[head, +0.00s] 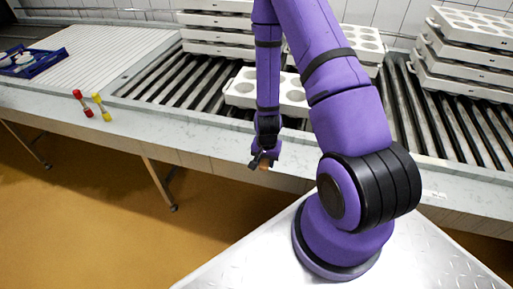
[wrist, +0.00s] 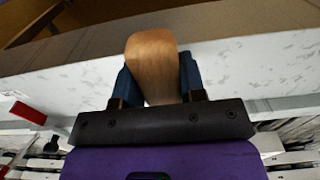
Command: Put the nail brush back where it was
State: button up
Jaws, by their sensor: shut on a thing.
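My gripper (head: 261,161) is low at the front edge of the stone counter, just left of my upper arm in the head view. It is shut on the nail brush (wrist: 152,62), whose rounded wooden back fills the space between the two dark blue fingers in the wrist view. In the head view only a small brown bit of the brush (head: 265,166) shows at the fingertips. Its bristles are hidden. I cannot tell whether the brush touches the counter.
The counter (head: 205,142) runs along a roller conveyor (head: 165,90). A white mould block (head: 240,92) stands behind my gripper, with stacked moulds (head: 470,55) at the right. Red (head: 82,103) and yellow (head: 101,107) tools and a blue crate (head: 35,66) lie left. A red object (wrist: 28,113) shows in the wrist view.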

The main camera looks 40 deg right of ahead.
jog(key=w+d, duration=0.1)
jog(key=w, duration=0.2)
jog(key=w+d, duration=0.1)
jog(key=w, duration=0.3)
jog(key=w+d+f, duration=0.1)
jog(key=w+d, duration=0.1)
jog(key=w, duration=0.2)
jog(key=shift+d+f, duration=0.1)
jog(key=shift+f, duration=1.75)
jog(key=o, duration=1)
jog(key=shift+f, duration=0.1)
jog(key=shift+c, duration=0.2)
